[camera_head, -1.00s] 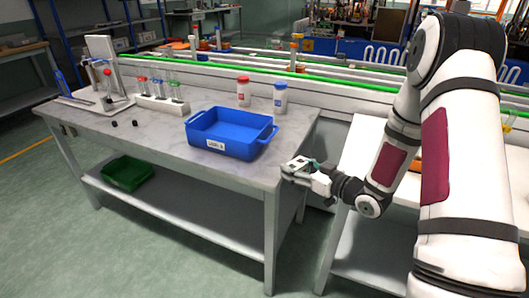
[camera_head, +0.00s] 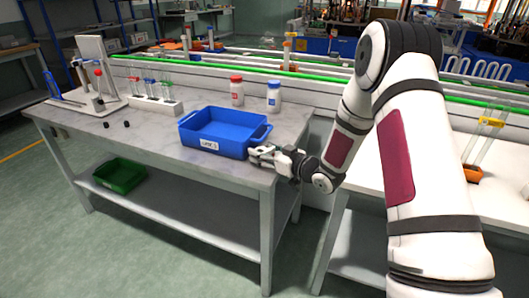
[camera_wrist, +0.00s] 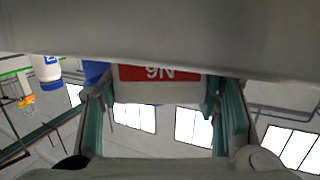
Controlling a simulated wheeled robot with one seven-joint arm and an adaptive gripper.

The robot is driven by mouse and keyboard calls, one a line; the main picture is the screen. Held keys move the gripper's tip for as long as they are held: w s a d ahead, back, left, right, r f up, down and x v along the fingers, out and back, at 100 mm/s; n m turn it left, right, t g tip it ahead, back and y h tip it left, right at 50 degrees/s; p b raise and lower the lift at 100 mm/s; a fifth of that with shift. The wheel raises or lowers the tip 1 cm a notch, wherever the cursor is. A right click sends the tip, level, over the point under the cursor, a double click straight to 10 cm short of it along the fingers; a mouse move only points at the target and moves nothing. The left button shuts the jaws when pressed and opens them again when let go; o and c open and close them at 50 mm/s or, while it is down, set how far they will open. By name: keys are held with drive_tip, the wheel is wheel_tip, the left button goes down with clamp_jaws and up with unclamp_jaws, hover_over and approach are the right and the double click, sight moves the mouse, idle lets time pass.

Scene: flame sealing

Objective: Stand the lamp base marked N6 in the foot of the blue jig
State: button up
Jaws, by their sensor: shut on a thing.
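My gripper (camera_head: 262,153) is at the right edge of the grey table, close to the front right of the blue tray in the head view. In the wrist view my gripper (camera_wrist: 158,105) is shut on a pale lamp base (camera_wrist: 155,92) with a red label that reads N6 upside down. The upper part of the lamp base is cut off by the near body in that view. In the head view the held piece is too small to make out. A white stand (camera_head: 92,52) with a blue upright piece (camera_head: 51,84) is at the table's far left; I cannot tell whether this is the blue jig.
The blue tray (camera_head: 202,143) stands near the table's right end. Behind it are a red-capped bottle (camera_head: 237,92) and a blue-capped bottle (camera_head: 273,98). A white rack (camera_head: 155,104) holds several tubes. Small dark pieces (camera_head: 107,125) lie at the left. The front middle is clear.

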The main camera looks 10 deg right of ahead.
drive_tip(key=shift+f, duration=0.1)
drive_tip(key=o, duration=1.3)
drive_tip(key=shift+f, duration=0.1)
drive_tip(key=shift+c, duration=0.2)
drive_tip(key=shift+r, duration=0.25)
drive_tip(key=p+v, duration=0.1)
drive_tip(key=v, duration=1.1)
